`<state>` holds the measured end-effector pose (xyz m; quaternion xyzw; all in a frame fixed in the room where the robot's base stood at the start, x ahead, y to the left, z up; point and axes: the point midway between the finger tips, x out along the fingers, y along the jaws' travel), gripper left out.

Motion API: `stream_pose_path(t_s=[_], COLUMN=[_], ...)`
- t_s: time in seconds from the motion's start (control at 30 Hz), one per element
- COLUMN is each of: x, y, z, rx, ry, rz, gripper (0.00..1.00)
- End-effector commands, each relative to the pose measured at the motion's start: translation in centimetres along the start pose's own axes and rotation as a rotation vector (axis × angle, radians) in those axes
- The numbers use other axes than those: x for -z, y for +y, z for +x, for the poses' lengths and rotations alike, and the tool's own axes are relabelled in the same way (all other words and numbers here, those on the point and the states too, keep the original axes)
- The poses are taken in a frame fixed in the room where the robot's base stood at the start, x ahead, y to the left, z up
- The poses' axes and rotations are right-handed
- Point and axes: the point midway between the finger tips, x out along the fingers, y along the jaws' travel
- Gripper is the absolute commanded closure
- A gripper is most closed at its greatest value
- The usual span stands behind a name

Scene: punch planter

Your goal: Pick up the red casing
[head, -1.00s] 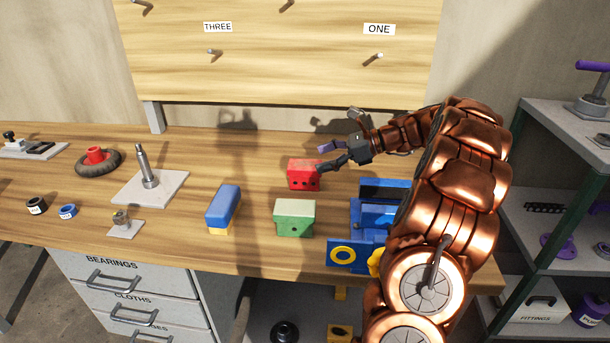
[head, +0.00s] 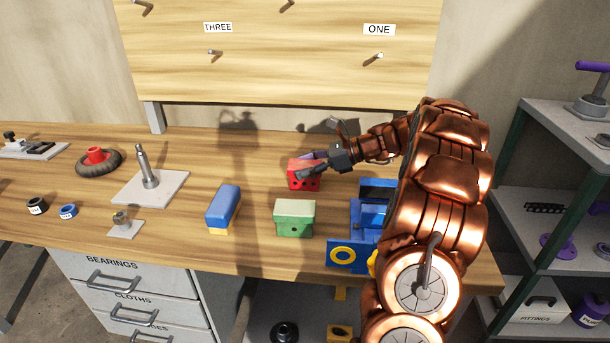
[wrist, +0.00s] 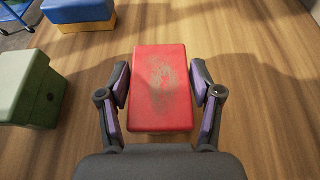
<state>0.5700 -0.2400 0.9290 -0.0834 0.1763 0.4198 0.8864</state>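The red casing (head: 303,182) is a small red block with dark holes in its front face, standing on the wooden bench behind the green block. In the wrist view the red casing (wrist: 161,88) shows its worn top face. My gripper (head: 309,164) is at the casing from the right, with one finger in front of it and one behind. In the wrist view my gripper (wrist: 163,88) has its purple-padded fingers on either side of the casing. Narrow gaps show between pads and casing, so it is open.
A green block (head: 294,218) stands in front of the casing, and a blue and yellow block (head: 223,209) is to its left. A blue fixture (head: 371,215) is at the right under my arm. The bench (head: 255,155) is clear behind and left of the casing.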

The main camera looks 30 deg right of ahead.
Motion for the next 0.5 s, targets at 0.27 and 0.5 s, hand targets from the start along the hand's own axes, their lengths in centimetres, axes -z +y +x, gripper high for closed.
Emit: stream_pose_path(t_s=[0.27, 0.5], x=[0.00, 0.01], y=[-0.01, 0.00], z=[-0.01, 0.00], rx=[0.000, 0.000], ry=[0.000, 0.000], rz=[0.000, 0.000], gripper=[0.68, 0.93])
